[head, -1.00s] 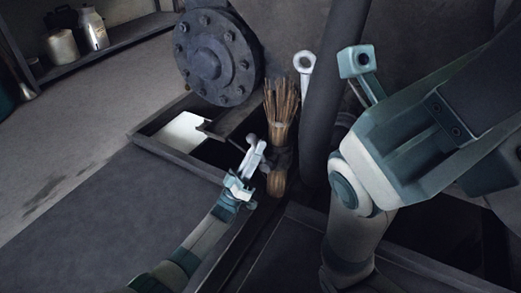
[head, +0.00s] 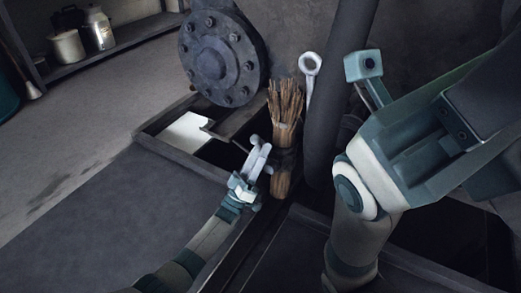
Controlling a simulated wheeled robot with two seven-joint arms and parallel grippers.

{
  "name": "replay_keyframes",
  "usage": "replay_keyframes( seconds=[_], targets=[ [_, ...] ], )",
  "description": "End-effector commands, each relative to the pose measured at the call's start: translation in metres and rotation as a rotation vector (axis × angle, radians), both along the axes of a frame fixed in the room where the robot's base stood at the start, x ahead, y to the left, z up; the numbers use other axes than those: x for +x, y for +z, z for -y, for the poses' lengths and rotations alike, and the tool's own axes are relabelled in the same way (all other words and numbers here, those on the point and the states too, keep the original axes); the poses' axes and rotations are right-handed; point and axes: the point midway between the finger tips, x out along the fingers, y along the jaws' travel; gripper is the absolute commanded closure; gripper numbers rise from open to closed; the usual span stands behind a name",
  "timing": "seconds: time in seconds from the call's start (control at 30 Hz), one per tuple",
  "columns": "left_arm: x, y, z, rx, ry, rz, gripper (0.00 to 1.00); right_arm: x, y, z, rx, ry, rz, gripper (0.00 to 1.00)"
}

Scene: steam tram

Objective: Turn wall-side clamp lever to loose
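My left gripper (head: 257,151) reaches in from the lower left, with its pale fingers over the dark floor opening, just left of the brush bundle. Its two fingertips show close together, and I cannot tell whether they are open or shut on something. A thin dark rod (head: 240,146) shows just left of the fingertips, and I cannot tell whether it is the clamp lever. No clamp lever can be made out clearly; it may be hidden by the gripper. My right arm fills the right side; its gripper is not in view.
A bolted round flange (head: 216,60) stands behind the opening. The brush bundle (head: 286,110), a ring-ended spanner (head: 309,72) and a thick dark pipe (head: 336,90) stand close on the right. The opening has a raised frame (head: 160,146). A shelf (head: 110,45) holds cans at upper left.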

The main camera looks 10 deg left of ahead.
Motion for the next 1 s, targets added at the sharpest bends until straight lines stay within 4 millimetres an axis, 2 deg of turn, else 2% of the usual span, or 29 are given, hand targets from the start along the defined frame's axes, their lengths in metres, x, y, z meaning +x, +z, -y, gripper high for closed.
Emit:
replay_keyframes(
  seconds=[0.17, 0.6, 1.0],
  targets=[
    [-0.007, -0.007, -0.004, 0.001, 0.0, -0.003, 0.65, -0.001, 0.005, 0.0, 0.002, -0.001, 0.004, 0.69],
    [-0.042, -0.047, -0.022, 0.002, 0.0, -0.004, 0.65, -0.001, 0.011, 0.001, 0.009, -0.003, 0.006, 0.69],
    [-0.047, -0.052, -0.024, 0.0, 0.0, -0.002, 0.65, 0.003, 0.008, 0.001, 0.008, -0.004, -0.009, 0.69]
  ],
)
